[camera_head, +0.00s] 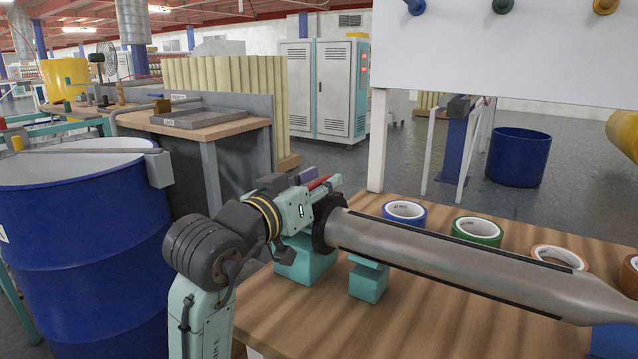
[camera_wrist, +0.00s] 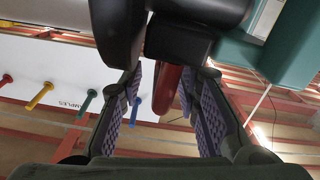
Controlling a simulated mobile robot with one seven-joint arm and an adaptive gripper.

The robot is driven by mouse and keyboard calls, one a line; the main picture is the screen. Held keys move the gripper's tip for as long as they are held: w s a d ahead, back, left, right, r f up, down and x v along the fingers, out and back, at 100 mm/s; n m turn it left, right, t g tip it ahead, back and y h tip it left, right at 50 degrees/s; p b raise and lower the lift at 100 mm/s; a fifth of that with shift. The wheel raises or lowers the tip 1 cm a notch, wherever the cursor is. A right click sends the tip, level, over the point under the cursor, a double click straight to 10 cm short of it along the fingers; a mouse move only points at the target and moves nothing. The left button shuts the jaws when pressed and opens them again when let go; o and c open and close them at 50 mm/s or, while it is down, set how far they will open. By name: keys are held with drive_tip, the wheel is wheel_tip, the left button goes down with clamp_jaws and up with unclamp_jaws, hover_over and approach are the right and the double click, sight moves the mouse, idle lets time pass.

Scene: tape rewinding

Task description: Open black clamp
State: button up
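In the wrist view a dark block, seemingly part of the black clamp (camera_wrist: 180,42), is at the top, with a red handle (camera_wrist: 166,92) extending from it. My gripper (camera_wrist: 160,85) has its two purple-padded fingers apart, one on each side of the red handle. Gaps show between handle and pads. In the head view the red handle (camera_head: 319,183) shows beside the teal housing, near the left end of the grey spindle (camera_head: 440,255). My wrist hides much of the gripper and clamp there. I cannot tell the clamp's exact position.
Blue (camera_head: 404,211), green (camera_head: 477,230) and orange (camera_head: 558,257) tape rolls lie on the wooden table (camera_head: 405,325) behind the spindle. A blue barrel (camera_head: 85,250) stands at the left. A white board (camera_head: 510,50) with coloured pegs is at the back right.

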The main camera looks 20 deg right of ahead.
drive_tip(key=shift+c, duration=0.5)
clamp_jaws()
